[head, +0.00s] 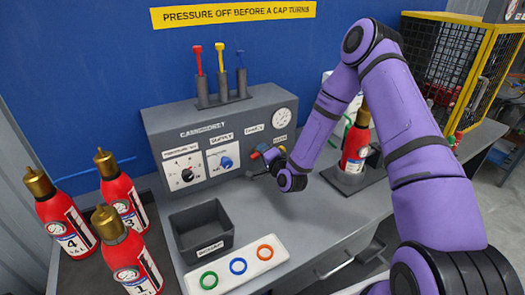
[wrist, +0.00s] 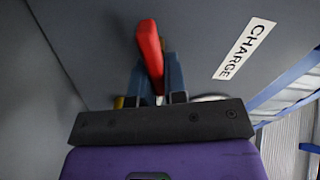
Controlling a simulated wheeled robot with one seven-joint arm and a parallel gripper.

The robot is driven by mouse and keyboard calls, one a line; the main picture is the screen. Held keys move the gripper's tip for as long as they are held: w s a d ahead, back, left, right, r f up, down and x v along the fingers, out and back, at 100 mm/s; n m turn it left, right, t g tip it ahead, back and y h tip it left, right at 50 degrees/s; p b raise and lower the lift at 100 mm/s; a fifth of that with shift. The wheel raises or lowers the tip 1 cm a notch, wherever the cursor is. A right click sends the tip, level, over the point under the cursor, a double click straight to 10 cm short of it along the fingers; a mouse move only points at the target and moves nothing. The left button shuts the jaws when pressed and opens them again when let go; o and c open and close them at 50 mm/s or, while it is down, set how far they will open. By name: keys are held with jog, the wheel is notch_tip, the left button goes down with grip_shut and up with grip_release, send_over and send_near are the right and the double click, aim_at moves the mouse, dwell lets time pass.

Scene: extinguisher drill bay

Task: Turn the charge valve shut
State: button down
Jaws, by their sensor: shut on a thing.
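The charge valve shows as a red lever (wrist: 149,45) in the wrist view, beside the white CHARGE label (wrist: 244,48) on the grey panel. My gripper (wrist: 154,75) is shut on this red lever, with one dark blue finger on each side of it. The lever's lower end is hidden between the fingers. In the head view my gripper (head: 268,157) is at the right part of the grey console (head: 165,128), below the CHARGE label. There the lever is small and partly covered, so its exact angle is hard to tell.
Left of my gripper are a blue supply knob (head: 226,162) and a black selector knob (head: 187,173). A round gauge (head: 284,118) is above. A dark bin (head: 203,232) and a white ring tray (head: 237,268) stand in front. A red extinguisher (head: 355,150) stands behind my arm.

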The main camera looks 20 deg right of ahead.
jog(key=shift+f+m, duration=0.2)
jog(key=shift+m, duration=0.7)
jog(key=shift+f+m, duration=0.15)
jog(key=shift+m, duration=0.75)
jog(key=c, duration=1.2)
grip_release()
jog(key=shift+o, duration=0.2)
jog(key=shift+s+d, duration=0.1)
jog(key=s+d, duration=0.2)
jog(key=s, duration=0.8)
jog(key=shift+s, duration=0.25)
